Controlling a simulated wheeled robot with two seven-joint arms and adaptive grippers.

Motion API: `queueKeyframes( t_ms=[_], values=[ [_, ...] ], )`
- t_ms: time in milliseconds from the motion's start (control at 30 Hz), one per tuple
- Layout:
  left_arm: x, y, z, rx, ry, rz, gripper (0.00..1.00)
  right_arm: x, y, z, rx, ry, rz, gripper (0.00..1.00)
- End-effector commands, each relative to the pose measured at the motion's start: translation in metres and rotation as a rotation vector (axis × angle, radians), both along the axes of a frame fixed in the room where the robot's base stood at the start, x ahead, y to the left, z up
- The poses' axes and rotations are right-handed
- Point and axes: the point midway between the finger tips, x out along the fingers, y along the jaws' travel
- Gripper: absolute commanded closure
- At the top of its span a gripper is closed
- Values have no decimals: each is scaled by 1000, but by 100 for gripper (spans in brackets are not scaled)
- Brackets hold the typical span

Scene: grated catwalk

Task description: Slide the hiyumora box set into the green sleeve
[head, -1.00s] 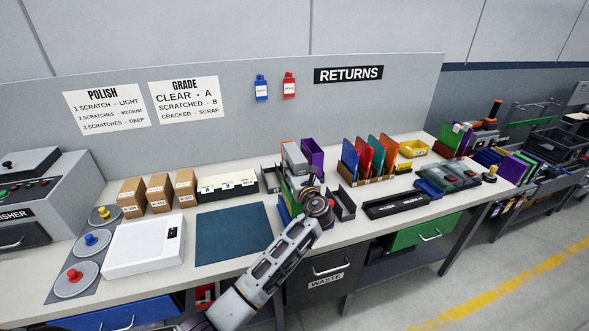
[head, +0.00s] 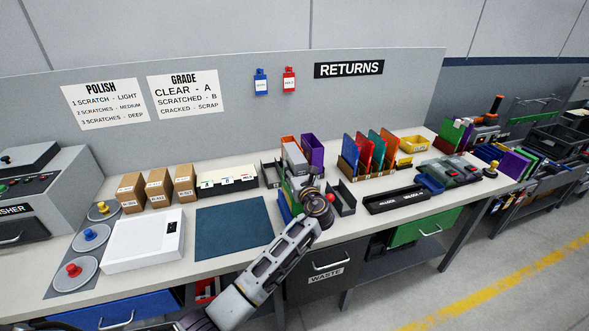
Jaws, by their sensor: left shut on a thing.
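My left gripper (head: 306,185) is shut at the sleeve cluster right of the blue mat, at the back middle of the bench. What it holds is mostly hidden behind the gripper and wrist; it appears to be the box set, but I cannot read a label. A grey-white block (head: 295,157) shows just above the gripper, between an orange upright piece (head: 289,141) and a purple sleeve (head: 312,149). A blue piece (head: 284,208) shows low beside my wrist. I cannot make out the green sleeve clearly there. My right gripper is not in view.
A blue mat (head: 232,228) lies clear to the left. A dark open tray (head: 342,199) stands just right of my wrist. A rack of coloured cases (head: 370,160) and a long black tray (head: 396,199) are farther right. Brown boxes (head: 158,188) stand left.

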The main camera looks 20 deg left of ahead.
Motion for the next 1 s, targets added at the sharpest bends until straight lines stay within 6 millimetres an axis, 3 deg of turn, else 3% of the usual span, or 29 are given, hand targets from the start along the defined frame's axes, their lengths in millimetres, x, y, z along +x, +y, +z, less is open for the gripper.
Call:
queueKeyframes(
  t_ms=[900,933,1000],
  values=[
    [0,0,-18,1,-1,0,97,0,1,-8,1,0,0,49],
    [0,0,-18,1,-1,0,58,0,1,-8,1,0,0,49],
    [0,0,-18,1,0,0,49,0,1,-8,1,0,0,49]
  ],
)
